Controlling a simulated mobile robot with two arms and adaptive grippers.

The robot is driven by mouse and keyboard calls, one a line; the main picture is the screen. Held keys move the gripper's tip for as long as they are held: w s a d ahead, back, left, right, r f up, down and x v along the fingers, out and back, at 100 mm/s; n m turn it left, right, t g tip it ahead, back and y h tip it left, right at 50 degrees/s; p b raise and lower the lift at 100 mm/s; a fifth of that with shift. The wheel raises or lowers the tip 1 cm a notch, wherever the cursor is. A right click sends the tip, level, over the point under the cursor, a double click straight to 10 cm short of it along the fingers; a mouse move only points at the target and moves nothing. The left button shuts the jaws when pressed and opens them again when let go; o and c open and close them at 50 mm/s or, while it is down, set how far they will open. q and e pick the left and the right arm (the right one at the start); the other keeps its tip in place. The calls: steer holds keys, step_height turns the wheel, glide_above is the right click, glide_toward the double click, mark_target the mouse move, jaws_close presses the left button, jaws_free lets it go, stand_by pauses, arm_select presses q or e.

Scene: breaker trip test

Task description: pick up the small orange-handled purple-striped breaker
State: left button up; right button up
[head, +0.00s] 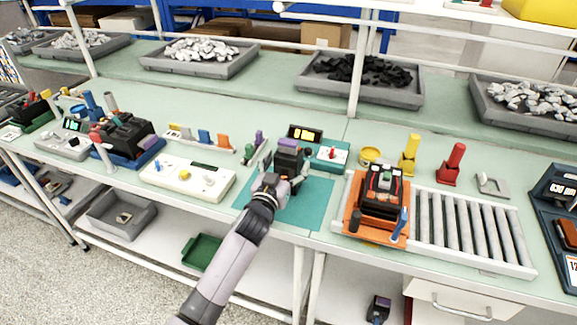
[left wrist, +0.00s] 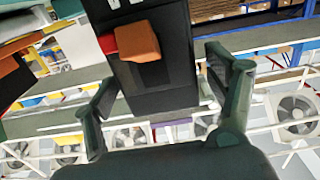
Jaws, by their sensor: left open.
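A dark breaker (head: 289,160) with a purple band on its upper part stands on the teal mat (head: 313,203), partly hidden by my left gripper. My left gripper (head: 272,184) is right in front of it. In the left wrist view, a dark block (left wrist: 155,85) with an orange handle (left wrist: 138,40) is between the two spread fingers of the gripper (left wrist: 168,98). Gaps show on both sides, so neither finger appears to touch it. My right gripper is not in view.
A black display box (head: 304,133) and a teal box (head: 328,154) stand behind the mat. An orange fixture (head: 352,217) with a dark breaker and a roller conveyor (head: 470,230) are to the right. A cream control box (head: 187,180) is to the left.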

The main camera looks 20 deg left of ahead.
arm_select(q)
steer(key=shift+w+f, duration=0.1)
steer(key=shift+w, duration=0.9)
steer(key=shift+s, duration=0.1)
steer(key=shift+c, duration=0.5)
steer(key=c, duration=1.6)
steer(key=shift+c, duration=0.4)
steer(key=shift+r, duration=0.25)
